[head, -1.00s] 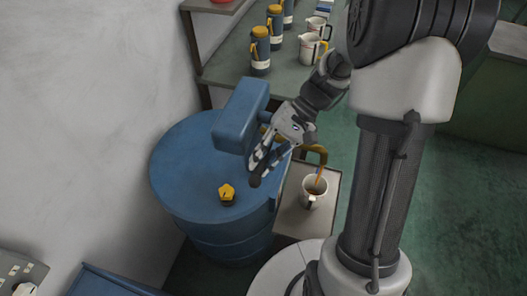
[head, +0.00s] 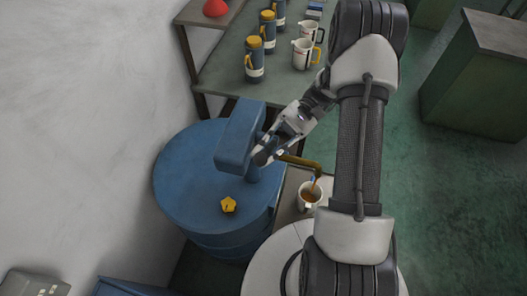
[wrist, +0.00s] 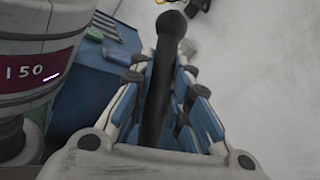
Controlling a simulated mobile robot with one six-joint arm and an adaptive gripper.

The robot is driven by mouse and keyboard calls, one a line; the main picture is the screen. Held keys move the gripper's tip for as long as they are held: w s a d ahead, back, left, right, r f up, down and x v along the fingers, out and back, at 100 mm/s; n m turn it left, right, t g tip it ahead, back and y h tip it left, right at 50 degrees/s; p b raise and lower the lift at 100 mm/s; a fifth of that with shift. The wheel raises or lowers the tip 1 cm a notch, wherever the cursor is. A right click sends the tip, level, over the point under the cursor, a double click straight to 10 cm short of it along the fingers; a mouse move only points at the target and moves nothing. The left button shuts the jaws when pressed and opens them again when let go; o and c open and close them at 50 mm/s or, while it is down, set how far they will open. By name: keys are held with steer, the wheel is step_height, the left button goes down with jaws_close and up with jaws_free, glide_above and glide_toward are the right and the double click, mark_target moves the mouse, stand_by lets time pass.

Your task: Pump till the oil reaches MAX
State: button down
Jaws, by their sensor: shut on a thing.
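The blue pump head (head: 240,135) stands on top of the blue drum (head: 185,185). Its brass-yellow spout (head: 300,161) reaches right and bends down over a white jug (head: 305,205). Brown oil shows inside the jug, and a thin streak lies between spout and jug. The MAX mark cannot be read. My gripper (head: 262,157) is beside the pump head, on its right. In the wrist view, its fingers are shut on a dark lever (wrist: 158,95) with a ball end. The fingers and arm hide part of the lever in the head view.
A yellow cap (head: 228,205) sits on the drum top. A green-topped table (head: 225,82) behind holds several blue flasks and white jugs. A blue cabinet (head: 125,288) and grey box (head: 35,284) stand at lower left. The pale wall is close on the left.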

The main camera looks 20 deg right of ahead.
steer(key=shift+w+d+r+y, duration=0.2)
steer(key=shift+w+r+y, duration=0.05)
steer(key=shift+r+y, duration=0.05)
stand_by(0.4)
steer(key=c, duration=1.5)
jaws_free()
